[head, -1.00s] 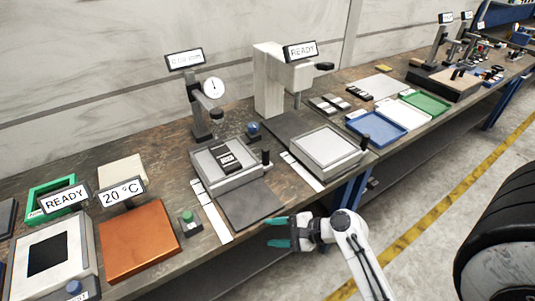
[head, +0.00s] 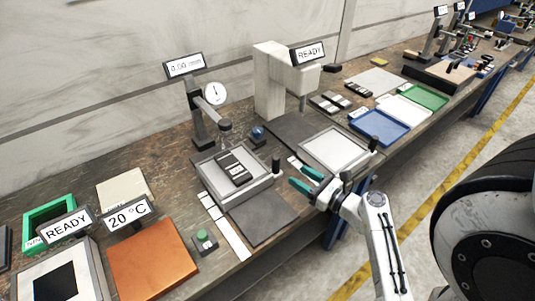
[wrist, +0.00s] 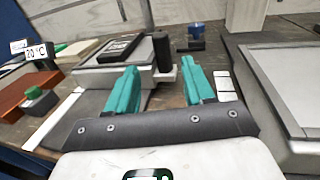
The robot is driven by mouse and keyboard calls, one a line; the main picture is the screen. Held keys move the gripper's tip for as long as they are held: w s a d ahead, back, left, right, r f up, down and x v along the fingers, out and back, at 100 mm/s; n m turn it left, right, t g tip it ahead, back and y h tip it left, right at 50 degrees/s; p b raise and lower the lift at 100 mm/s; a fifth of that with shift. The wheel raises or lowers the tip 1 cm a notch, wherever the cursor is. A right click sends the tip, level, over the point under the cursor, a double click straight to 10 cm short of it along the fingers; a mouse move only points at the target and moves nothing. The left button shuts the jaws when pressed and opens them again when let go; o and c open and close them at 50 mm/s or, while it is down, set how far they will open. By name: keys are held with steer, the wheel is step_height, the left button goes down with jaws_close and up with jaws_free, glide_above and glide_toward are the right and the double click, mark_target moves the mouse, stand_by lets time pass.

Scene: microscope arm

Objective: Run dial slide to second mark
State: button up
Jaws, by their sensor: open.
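The dial slide (head: 208,172) is a grey block on the bench under the dial gauge (head: 215,93), with a dark ribbed block (head: 233,168) on top. Its upright black handle (head: 276,165) stands at its right corner; the handle also shows in the wrist view (wrist: 162,52). White mark strips (head: 222,222) lie along its left side; more white plates (wrist: 224,88) show to the right in the wrist view. My gripper (head: 298,174) is open and empty, right of the handle. In the wrist view its teal fingers (wrist: 160,72) point at the handle, which appears between and beyond them, apparently untouched.
A second station (head: 270,80) with a READY sign and a pale-topped grey plate (head: 335,148) stands close on the right. A copper plate (head: 150,262) and green button (head: 202,237) sit to the left. A blue knob (head: 257,132) is behind the slide.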

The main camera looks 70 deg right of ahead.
mark_target(276, 160)
steer(key=shift+w+d+r, duration=0.15)
steer(key=shift+w+d, duration=0.05)
steer(key=p+x, duration=0.2)
steer(key=x, duration=0.8)
steer(key=shift+w, duration=0.15)
steer(key=shift+c, duration=0.2)
jaws_close()
